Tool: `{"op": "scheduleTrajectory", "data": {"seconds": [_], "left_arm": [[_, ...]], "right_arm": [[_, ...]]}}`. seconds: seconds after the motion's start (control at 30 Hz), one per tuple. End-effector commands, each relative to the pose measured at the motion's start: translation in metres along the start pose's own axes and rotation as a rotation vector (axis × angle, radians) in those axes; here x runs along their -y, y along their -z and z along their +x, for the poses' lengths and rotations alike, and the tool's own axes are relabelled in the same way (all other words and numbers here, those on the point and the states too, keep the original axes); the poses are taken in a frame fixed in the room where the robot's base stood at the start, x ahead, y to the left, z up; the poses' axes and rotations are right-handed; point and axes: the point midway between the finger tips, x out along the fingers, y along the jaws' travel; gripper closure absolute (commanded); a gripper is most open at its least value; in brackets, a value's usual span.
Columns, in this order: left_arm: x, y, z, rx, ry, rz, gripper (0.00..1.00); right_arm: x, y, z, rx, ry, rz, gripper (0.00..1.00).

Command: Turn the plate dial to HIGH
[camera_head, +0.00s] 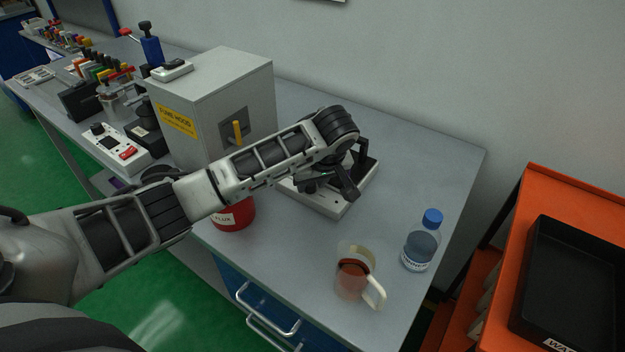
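The hot plate, a low pale grey unit (333,208) with a dark top, sits on the grey bench right of the fume hood box. My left gripper (347,178) is over it, pointing down, and covers much of its top and front. I cannot make out the dial; it may be behind the gripper. The fingers are dark against the dark plate, so I cannot tell whether they are open or shut, or touching anything. My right gripper is not in view.
A grey fume hood box (222,95) with a yellow handle stands left of the plate. A red flux pot (233,216) is beneath my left forearm. An orange cart (520,200) is at right.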

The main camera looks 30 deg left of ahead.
Motion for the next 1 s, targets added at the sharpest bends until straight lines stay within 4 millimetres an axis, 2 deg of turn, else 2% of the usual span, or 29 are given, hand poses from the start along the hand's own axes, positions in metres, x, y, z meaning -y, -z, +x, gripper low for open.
{"op": "scheduleTrajectory", "data": {"seconds": [0.1,0.2,0.23,0.67,1.0], "left_arm": [[0.0001,0.0000,0.0000,0.000,0.000,0.000,0.68],[0.0001,0.0000,-0.0001,0.000,0.000,0.000,0.96],[0.0002,0.0000,-0.0002,0.000,0.000,0.000,1.00],[0.0015,0.0001,-0.0001,-0.004,-0.026,0.062,1.00],[0.0047,0.0004,0.0002,-0.016,-0.123,0.300,1.00]], "right_arm": [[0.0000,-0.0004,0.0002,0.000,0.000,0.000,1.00],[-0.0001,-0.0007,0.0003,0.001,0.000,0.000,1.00],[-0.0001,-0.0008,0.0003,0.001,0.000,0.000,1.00],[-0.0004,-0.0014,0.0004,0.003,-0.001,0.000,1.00],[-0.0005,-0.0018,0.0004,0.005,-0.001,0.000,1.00]]}}
